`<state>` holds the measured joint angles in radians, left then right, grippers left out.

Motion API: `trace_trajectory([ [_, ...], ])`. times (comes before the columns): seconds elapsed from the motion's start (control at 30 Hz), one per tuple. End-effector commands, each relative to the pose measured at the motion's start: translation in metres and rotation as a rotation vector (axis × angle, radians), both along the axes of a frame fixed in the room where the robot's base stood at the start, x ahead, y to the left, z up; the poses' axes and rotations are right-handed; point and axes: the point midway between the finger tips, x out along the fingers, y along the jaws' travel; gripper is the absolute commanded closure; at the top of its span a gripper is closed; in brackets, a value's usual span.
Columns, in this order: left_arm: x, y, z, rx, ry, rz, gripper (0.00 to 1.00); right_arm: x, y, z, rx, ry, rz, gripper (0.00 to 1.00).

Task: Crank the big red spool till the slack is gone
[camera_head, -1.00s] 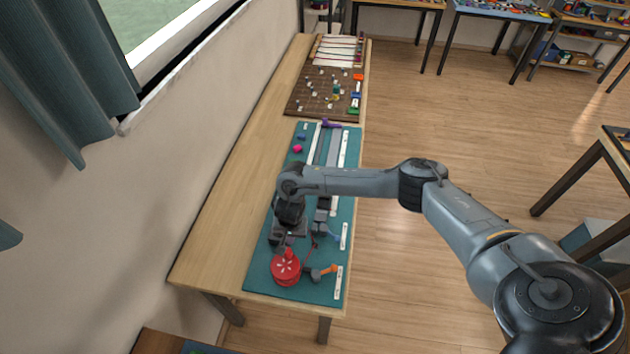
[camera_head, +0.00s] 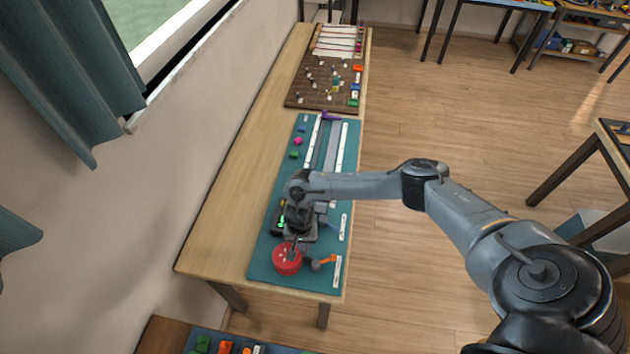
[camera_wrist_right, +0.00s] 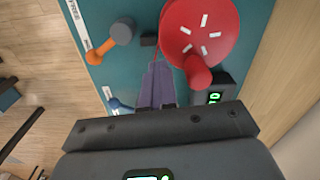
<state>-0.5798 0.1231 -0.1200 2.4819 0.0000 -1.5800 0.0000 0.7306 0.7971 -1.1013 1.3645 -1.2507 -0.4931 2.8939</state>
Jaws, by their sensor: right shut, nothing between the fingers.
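The big red spool (camera_head: 286,262) sits near the front end of the teal mat (camera_head: 262,266). In the right wrist view the spool (camera_wrist_right: 222,22) shows white dashes on its top and a red knob (camera_wrist_right: 198,74) standing up near its rim. My right gripper (camera_head: 293,245) is shut and empty, at the spool's far edge in the head view. In the right wrist view its fingers (camera_wrist_right: 157,85) are together beside the knob, with a gap between them. A thin red cord runs from the spool's rim toward the fingers and is partly hidden. My left gripper is not in view.
A small grey crank with an orange handle (camera_head: 326,260) lies right of the spool. A dark box with a green display (camera_wrist_right: 217,93) is close to the knob. White label strips (camera_head: 337,272) line the mat's right edge. Bare table lies left of the mat.

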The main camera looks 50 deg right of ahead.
Motion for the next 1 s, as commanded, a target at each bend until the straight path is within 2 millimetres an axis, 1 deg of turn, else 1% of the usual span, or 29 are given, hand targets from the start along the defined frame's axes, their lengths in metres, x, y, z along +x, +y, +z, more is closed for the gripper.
trace_trajectory([
  [0.3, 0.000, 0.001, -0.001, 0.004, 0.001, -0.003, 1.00, 0.000, 0.000, -0.001, 0.000, 0.000, 0.000, 1.00],
  [0.33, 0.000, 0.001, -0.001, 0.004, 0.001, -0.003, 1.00, 0.000, 0.000, -0.001, 0.000, 0.000, 0.000, 0.98],
  [0.37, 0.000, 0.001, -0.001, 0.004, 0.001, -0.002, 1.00, 0.000, 0.000, -0.001, 0.000, 0.000, 0.000, 0.93],
  [0.5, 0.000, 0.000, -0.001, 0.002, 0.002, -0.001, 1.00, 0.000, 0.000, -0.001, 0.000, 0.000, 0.000, 0.73],
  [0.77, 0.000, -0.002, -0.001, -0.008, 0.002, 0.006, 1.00, 0.000, 0.000, 0.001, 0.000, 0.000, 0.000, 0.73],
  [0.87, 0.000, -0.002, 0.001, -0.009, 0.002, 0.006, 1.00, 0.000, 0.000, 0.006, 0.001, -0.001, 0.001, 0.73],
  [1.0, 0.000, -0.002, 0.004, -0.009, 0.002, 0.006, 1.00, 0.001, 0.000, 0.024, 0.000, -0.002, 0.000, 0.73],
])
